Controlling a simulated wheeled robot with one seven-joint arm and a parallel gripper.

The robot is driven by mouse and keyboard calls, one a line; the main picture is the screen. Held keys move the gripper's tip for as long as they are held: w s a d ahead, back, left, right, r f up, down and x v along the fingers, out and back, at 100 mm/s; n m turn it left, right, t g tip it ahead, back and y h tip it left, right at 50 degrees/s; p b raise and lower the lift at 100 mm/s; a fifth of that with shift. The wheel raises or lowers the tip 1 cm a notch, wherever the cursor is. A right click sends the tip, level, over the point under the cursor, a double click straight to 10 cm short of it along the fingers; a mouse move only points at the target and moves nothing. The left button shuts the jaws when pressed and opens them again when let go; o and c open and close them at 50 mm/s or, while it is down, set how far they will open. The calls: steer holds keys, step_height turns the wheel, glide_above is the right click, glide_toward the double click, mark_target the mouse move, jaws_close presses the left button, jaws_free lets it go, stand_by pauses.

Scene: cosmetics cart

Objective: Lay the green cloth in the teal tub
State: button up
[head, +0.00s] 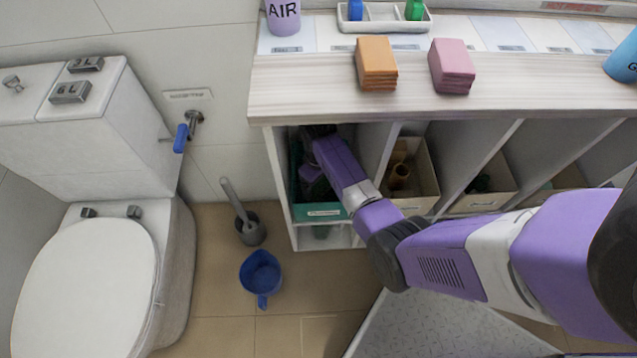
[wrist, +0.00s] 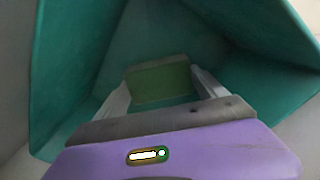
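The teal tub (head: 324,213) stands in the leftmost compartment under the counter. Its teal walls (wrist: 68,60) surround my gripper in the wrist view. My gripper (wrist: 162,82) reaches down into the tub. The green cloth (wrist: 162,84), a folded block, is between the two fingers, which sit against its left and right sides. The wrist view does not clearly show whether the cloth's underside touches the tub floor. In the head view my arm hides the cloth and most of the tub's inside.
Orange (head: 376,64) and pink (head: 452,66) folded cloths lie on the counter (head: 520,85) above. A divider (head: 376,150) separates the tub's compartment from a beige bin (head: 424,178). A blue jug (head: 261,274) and a toilet brush (head: 248,226) stand on the floor at left, beside the toilet (head: 85,280).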

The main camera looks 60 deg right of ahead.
mark_target(319, 184)
steer(key=o, duration=0.4)
steer(key=shift+r, duration=0.1)
step_height(319, 184, up, 12)
steer(key=p, duration=0.4)
steer(key=shift+s, duration=0.1)
stand_by(0.4)
